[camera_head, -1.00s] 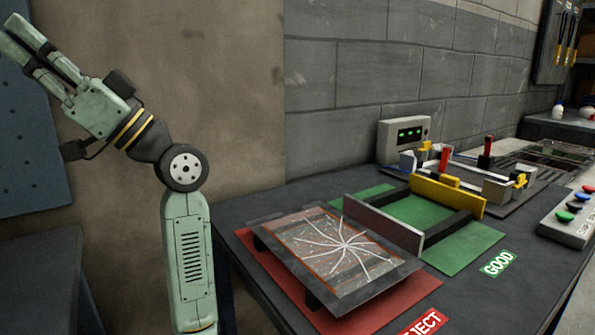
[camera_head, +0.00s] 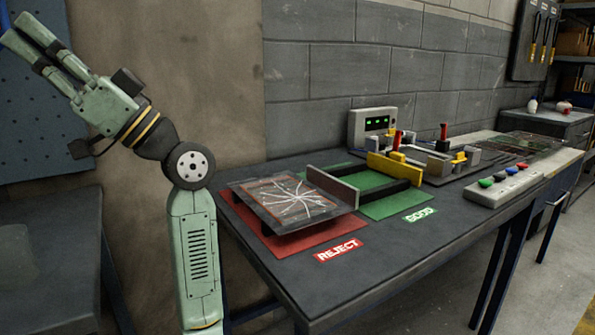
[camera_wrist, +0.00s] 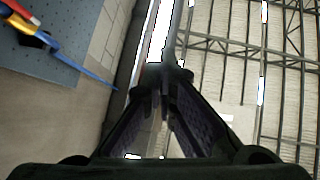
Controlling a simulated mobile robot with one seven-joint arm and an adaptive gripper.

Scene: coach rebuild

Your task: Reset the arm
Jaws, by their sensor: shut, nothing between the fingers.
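My arm is raised at the left of the head view, with a pale green upright link and a bent wrist. My gripper (camera_head: 22,32) points up and to the left, well above the table and clear of everything on it. Its fingers lie close together, shut and empty. In the wrist view the fingers (camera_wrist: 162,78) meet at their tips, with the ceiling beams and wall behind them.
The dark workbench (camera_head: 340,285) carries a cracked panel (camera_head: 292,200) on the red REJECT mat (camera_head: 305,243). A fixture with clamps, a display box (camera_head: 373,124) and a button box (camera_head: 505,185) stand farther right. A pegboard (camera_head: 40,110) is behind my gripper.

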